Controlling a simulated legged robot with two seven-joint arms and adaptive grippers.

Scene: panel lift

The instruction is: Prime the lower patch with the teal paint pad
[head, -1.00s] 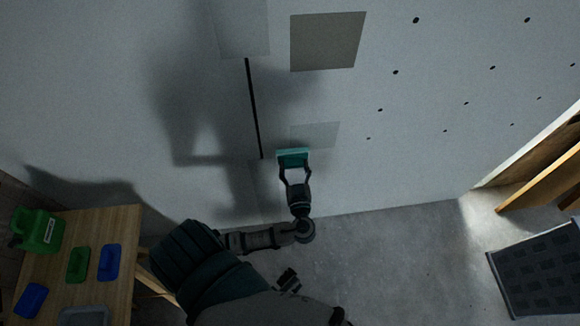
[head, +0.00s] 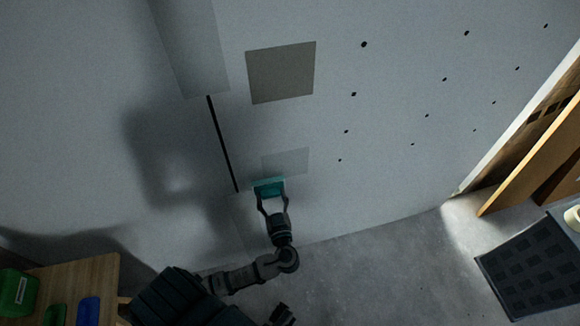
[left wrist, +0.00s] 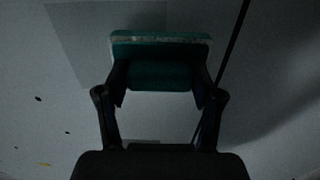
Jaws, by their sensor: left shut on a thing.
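My left gripper (head: 264,200) is shut on the teal paint pad (head: 269,187), held against or very near the wall. The lower patch (head: 287,160) is a pale grey rectangle on the wall, just above the pad; the pad's top edge is at its lower left edge. In the left wrist view the teal pad (left wrist: 160,62) sits between the two fingers and overlaps a faint darker patch (left wrist: 78,45). Whether the pad touches the wall I cannot tell. A dark shape at the bottom of the head view may be my right gripper (head: 280,315), unclear.
A beige square patch (head: 281,72) is higher on the wall (head: 400,180). A black seam (head: 222,143) runs left of the pad. A wooden table (head: 80,275) with a green can (head: 17,293) stands lower left. A dark mat (head: 535,270) lies right.

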